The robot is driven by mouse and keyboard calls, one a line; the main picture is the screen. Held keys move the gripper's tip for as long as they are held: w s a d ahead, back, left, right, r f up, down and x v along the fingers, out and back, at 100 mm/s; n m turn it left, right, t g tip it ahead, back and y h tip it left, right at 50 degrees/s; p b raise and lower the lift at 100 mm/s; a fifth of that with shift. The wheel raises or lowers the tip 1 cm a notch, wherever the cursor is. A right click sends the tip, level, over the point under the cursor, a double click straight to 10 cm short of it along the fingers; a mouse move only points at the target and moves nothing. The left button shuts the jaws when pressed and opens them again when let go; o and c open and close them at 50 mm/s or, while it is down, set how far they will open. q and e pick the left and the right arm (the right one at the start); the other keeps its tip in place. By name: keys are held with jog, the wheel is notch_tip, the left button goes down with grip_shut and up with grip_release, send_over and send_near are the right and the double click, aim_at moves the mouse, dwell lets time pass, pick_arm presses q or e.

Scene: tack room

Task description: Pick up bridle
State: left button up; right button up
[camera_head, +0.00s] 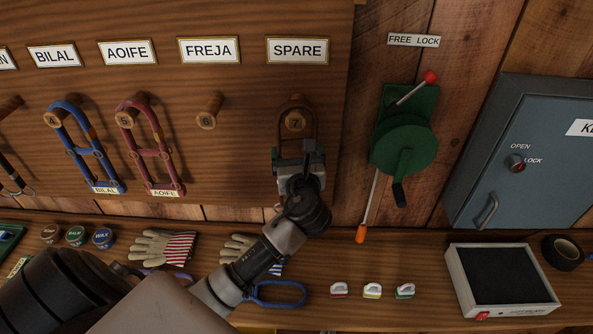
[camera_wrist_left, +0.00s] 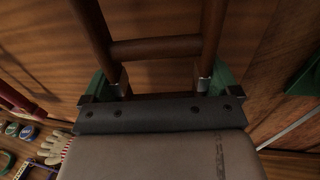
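A brown bridle (camera_head: 297,108) hangs on peg 7 (camera_head: 295,121) under the SPARE label. My left gripper (camera_head: 298,160) is at its lower part, with its fingers spread wide. In the left wrist view, the bridle's two side straps and crossbar (camera_wrist_left: 155,48) show between and just beyond the green-edged fingers (camera_wrist_left: 160,88). Whether the fingers touch the straps cannot be told. The gripper hides the bridle's lower end in the head view. A blue bridle (camera_head: 77,143) hangs on peg 4 and a red bridle (camera_head: 143,140) on peg 5. My right gripper is not in view.
Peg 6 (camera_head: 209,111) is empty. A green crank device (camera_head: 404,145) and a blue-grey cabinet (camera_head: 525,150) are to the right. The bench below holds gloves (camera_head: 162,248), tins (camera_head: 75,236), a blue loop (camera_head: 277,294), small clips (camera_head: 372,291) and a dark-topped tray (camera_head: 452,270).

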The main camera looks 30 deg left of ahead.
pick_arm(q)
jog(key=c, duration=0.9)
jog(key=shift+c, duration=0.6)
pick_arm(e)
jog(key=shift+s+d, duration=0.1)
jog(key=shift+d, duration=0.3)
pick_arm(q)
jog(key=shift+r, duration=0.15)
